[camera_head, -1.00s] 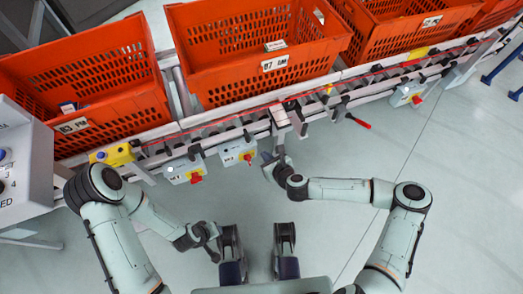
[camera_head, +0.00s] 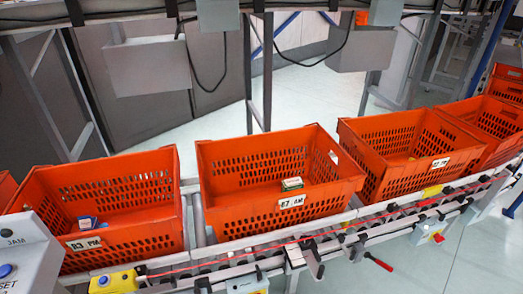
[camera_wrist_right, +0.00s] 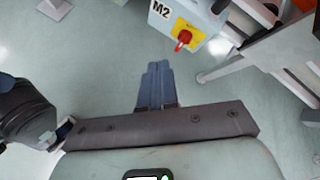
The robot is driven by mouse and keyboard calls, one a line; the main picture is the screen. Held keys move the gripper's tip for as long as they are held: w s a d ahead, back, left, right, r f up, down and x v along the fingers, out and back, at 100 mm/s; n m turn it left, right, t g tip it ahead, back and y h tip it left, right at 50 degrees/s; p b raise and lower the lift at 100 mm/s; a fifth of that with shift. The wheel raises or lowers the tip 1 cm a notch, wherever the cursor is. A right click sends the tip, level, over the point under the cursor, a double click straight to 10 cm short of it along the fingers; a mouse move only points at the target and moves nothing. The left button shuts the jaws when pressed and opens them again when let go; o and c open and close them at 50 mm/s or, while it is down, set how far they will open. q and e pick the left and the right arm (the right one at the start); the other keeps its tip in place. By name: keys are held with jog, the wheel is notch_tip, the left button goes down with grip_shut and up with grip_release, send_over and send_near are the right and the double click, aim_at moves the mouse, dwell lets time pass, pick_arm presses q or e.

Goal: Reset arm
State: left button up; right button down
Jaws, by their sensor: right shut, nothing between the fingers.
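My right gripper (camera_wrist_right: 157,86) shows in the right wrist view, its blue-grey fingers together with nothing between them. It is over the pale floor, apart from the grey M2 control box (camera_wrist_right: 190,22) with a red knob on a yellow plate. Neither arm shows in the head view. My left gripper cannot be made out in either view.
Orange totes (camera_head: 95,190), (camera_head: 280,170) and (camera_head: 410,150) stand along a roller conveyor (camera_head: 330,235). The left tote holds a small blue-and-white box (camera_head: 87,222); the middle one holds a small white-green box (camera_head: 292,184). A control panel (camera_head: 30,255) stands at lower left.

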jog(key=s+d+f+n+g+h, duration=0.2)
jog(key=s+d+f+n+g, duration=0.1)
jog(key=s+d+n, duration=0.45)
jog(key=s+d+f+n+g+h, duration=0.1)
jog(key=s+d+f+n+g, duration=0.25)
jog(key=s+n, duration=0.6)
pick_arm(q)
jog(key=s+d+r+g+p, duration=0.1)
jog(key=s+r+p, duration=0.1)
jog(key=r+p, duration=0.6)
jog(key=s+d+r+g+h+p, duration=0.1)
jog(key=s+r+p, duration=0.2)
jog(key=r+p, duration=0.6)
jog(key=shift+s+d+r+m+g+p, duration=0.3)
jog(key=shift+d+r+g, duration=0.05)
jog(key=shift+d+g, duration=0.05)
pick_arm(e)
jog(key=s+r+n+g, duration=0.1)
jog(key=s+r, duration=0.1)
jog(key=r, duration=0.6)
jog(key=s+a+r+n+g, duration=0.1)
jog(key=s+r, duration=0.1)
jog(key=r, duration=0.7)
jog(key=shift+s+a+n+y, duration=0.3)
jog(key=shift+s+y, duration=0.1)
jog(key=shift+g, duration=0.25)
jog(key=shift+r, duration=0.1)
